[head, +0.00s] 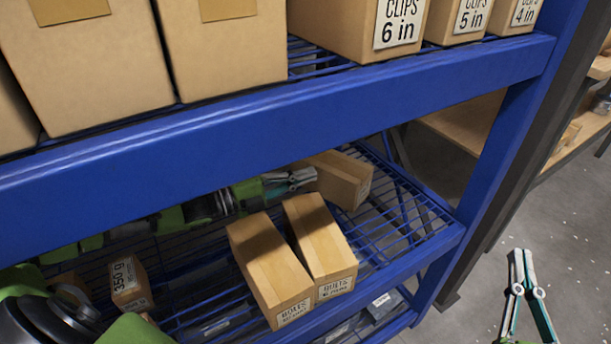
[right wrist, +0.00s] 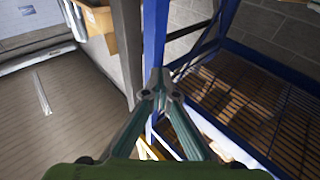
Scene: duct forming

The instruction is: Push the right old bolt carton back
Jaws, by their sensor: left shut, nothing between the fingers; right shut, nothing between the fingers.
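Two cartons labelled BOLTS stand side by side at the front of the lower shelf: a left one (head: 268,268) and a right one (head: 320,243). Another brown carton (head: 343,178) sits behind them, turned at an angle; its label is too small to read. My left gripper (head: 310,176) is shut and empty, behind the two front cartons, with its tips at the left side of the rear carton; I cannot tell if they touch. My right gripper (head: 520,254) is shut and empty, outside the shelf to the right; it also shows in the right wrist view (right wrist: 160,76).
The blue upper shelf beam (head: 300,110) runs above my left arm. Cartons marked CLIPS (head: 350,30) stand on the upper shelf. A small carton marked 350 g (head: 130,283) stands at lower left. Bare wire shelf (head: 410,215) lies right of the bolt cartons.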

